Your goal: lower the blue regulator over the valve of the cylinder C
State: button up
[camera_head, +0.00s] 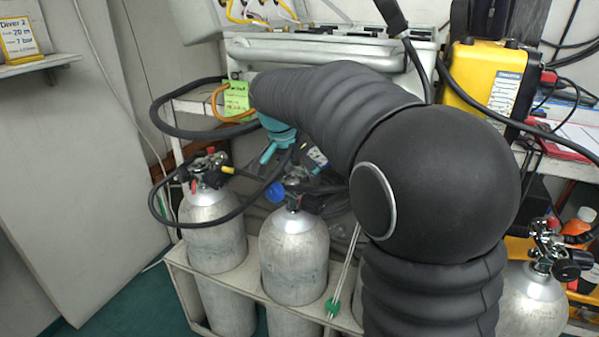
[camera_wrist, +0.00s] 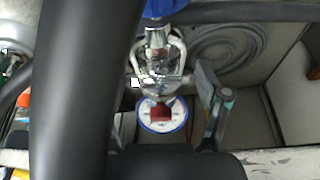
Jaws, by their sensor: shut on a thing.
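The blue regulator appears in the wrist view as a blue body (camera_wrist: 150,8) at the top edge, with a metal yoke beside it. In the head view, blue parts (camera_head: 277,192) show at the top of the middle cylinder (camera_head: 293,255). My gripper (camera_head: 290,160) is shut on the regulator, just above that cylinder's top; its fingers are mostly hidden. I cannot tell whether the yoke is around the valve or still above it. No letter is readable on any cylinder, so I cannot tell which is C. My arm hides part of the rack.
The left cylinder (camera_head: 213,235) has a black and red fitting and a looping black hose. Another cylinder (camera_head: 532,300) stands at the right. A yellow case (camera_head: 490,80) is on the bench behind. A white disc with a blue rim (camera_wrist: 162,114) shows in the wrist view.

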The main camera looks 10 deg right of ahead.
jog(key=shift+f+b, duration=1)
jog(key=shift+f, duration=0.1)
dwell(1.5)
jog(key=o, duration=1.8)
jog(key=shift+c, duration=0.2)
jog(key=v, duration=1.2)
